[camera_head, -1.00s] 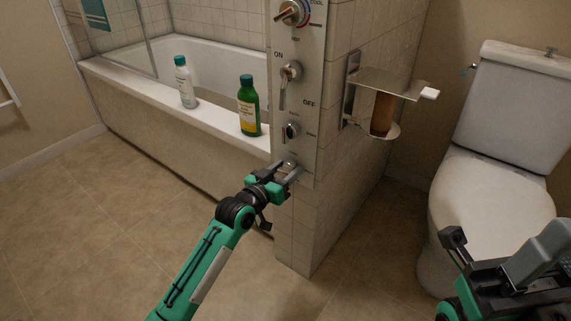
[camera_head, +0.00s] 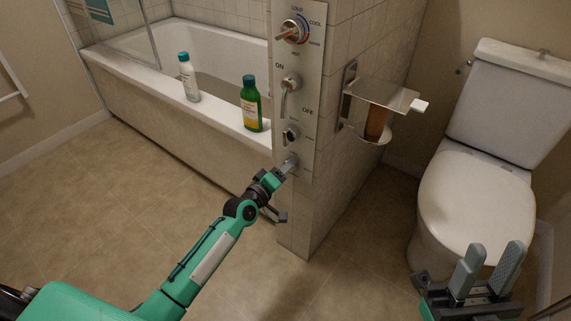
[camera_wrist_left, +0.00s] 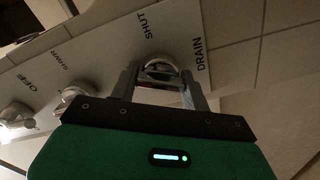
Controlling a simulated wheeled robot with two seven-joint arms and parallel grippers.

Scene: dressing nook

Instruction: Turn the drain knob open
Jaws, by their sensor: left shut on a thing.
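The drain knob (camera_wrist_left: 160,68) is a round, shiny metal knob at the bottom of the control panel, beside the words SHUT and DRAIN in the left wrist view. In the head view, the knob is small and largely hidden by my left gripper (camera_head: 288,167). My left gripper is shut on the knob, with one finger on each side of it in the left wrist view (camera_wrist_left: 161,82). The knob's exact turn angle is hard to tell. My right gripper (camera_head: 493,255) is open and empty at the lower right, in front of the toilet.
The panel (camera_head: 308,103) carries several other controls above the drain knob. A white bottle (camera_head: 189,80) and a green bottle (camera_head: 251,108) stand on the bathtub rim (camera_head: 150,80). A metal holder (camera_head: 382,94) juts from the tiled wall, left of the toilet (camera_head: 470,200). Open floor lies at left.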

